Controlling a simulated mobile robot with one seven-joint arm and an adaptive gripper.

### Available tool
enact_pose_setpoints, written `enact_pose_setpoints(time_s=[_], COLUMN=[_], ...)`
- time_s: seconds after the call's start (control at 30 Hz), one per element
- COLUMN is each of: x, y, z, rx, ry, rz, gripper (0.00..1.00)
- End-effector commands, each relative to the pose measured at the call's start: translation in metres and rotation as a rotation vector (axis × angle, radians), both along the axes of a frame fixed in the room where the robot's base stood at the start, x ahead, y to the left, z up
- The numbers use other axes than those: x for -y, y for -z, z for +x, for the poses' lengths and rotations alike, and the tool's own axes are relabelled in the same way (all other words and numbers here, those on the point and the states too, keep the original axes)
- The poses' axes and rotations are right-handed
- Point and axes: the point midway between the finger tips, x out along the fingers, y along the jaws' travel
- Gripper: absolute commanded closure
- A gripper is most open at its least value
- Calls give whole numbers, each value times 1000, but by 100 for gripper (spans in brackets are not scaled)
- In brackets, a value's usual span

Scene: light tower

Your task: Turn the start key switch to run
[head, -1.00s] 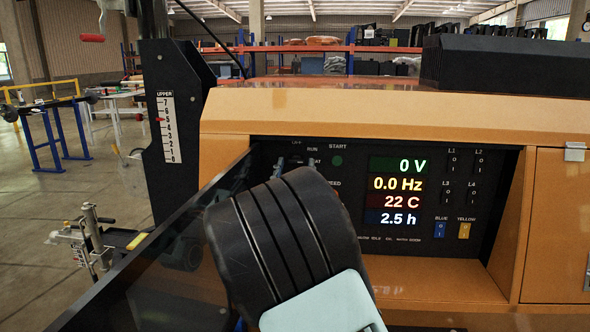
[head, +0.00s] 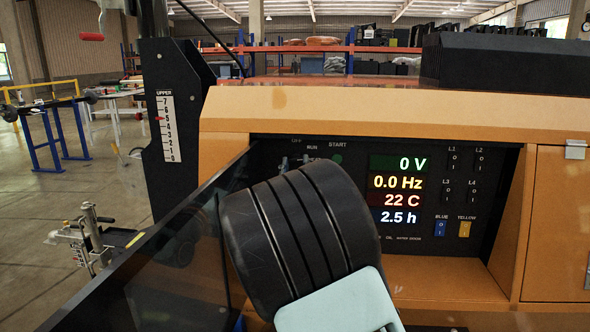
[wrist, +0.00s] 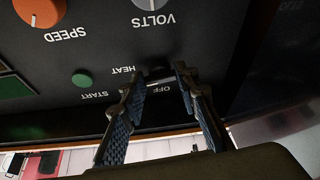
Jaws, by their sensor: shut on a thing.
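The start key switch (wrist: 159,84) is a small metallic piece on the dark control panel (wrist: 75,105), between the OFF, HEAT and START labels, upside down in the wrist view. My gripper (wrist: 160,75) has its two ribbed blue-grey fingers on either side of the switch and is shut on it. The fingers partly cover the key and the RUN label in the wrist view, so the exact key angle is hard to tell. In the head view, my dark wrist hides most of the switch; OFF, RUN and START show above it.
A green round button (head: 337,159) sits beside the switch. The display (head: 398,188) reads 0 V, 0.0 Hz, 22 C and 2.5 h. An orange SPEED knob (wrist: 40,10) and a white VOLTS knob (wrist: 148,3) are near. A dark open door panel (head: 165,250) stands left of my wrist.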

Motion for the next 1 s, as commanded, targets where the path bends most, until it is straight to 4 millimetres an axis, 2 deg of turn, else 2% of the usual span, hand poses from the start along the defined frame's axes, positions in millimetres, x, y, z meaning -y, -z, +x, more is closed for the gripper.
enact_pose_setpoints(time_s=[0.6, 1.0], x=[6, 7], y=[-2, -3], z=[0, 0], rx=[-16, -22], ry=[1, 1], rz=[-482, -613], gripper=[96, 96])
